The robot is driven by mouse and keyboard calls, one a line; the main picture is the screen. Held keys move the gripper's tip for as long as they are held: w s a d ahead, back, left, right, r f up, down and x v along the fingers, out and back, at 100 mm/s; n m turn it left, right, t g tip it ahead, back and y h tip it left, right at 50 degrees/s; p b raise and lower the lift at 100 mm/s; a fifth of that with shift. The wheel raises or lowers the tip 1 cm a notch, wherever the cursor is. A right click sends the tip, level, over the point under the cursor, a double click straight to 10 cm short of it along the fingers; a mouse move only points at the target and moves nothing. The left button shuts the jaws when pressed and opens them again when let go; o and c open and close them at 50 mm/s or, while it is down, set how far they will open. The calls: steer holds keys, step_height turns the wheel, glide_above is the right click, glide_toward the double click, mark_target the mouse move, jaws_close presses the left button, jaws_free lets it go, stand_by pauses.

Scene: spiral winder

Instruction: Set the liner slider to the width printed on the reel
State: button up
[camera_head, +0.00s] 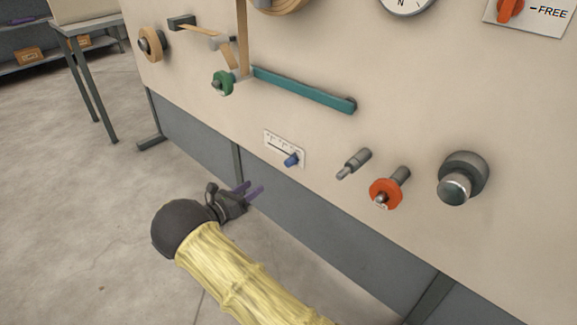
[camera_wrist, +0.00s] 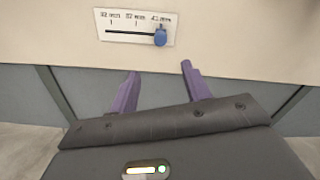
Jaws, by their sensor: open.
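The liner slider is a white scale plate (camera_head: 285,147) with a dark slot on the panel's lower part. Its blue knob (camera_head: 291,159) is at the right end. In the wrist view the plate (camera_wrist: 108,22) carries three mm marks, too blurred to read surely. The knob (camera_wrist: 160,37) stands under the rightmost mark. My gripper (camera_head: 254,188) has two purple fingers, apart and empty, below and left of the slider. In the wrist view its fingertips (camera_wrist: 158,68) are below the plate, not touching the knob. A tan reel (camera_head: 280,4) is cut off at the top; no printed width is visible.
Right of the slider, a grey peg (camera_head: 354,163), an orange-collared spindle (camera_head: 385,192) and a large grey knob (camera_head: 462,180) stick out. A teal bar (camera_head: 303,90) and green roller (camera_head: 222,82) are above. A tan roll (camera_head: 151,45) is at left. Floor at left is clear.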

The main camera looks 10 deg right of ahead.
mark_target(286, 164)
steer(key=b+x, duration=0.6)
steer(key=x, duration=1)
steer(key=shift+w+d+f+b, duration=0.2)
steer(key=shift+d+b, duration=0.1)
steer(key=shift+b, duration=0.1)
steer(key=shift+w+d+r, duration=0.1)
steer(key=shift+w+d, duration=0.15)
steer(key=shift+d, duration=0.05)
jaws_close()
steer(key=shift+a, duration=0.1)
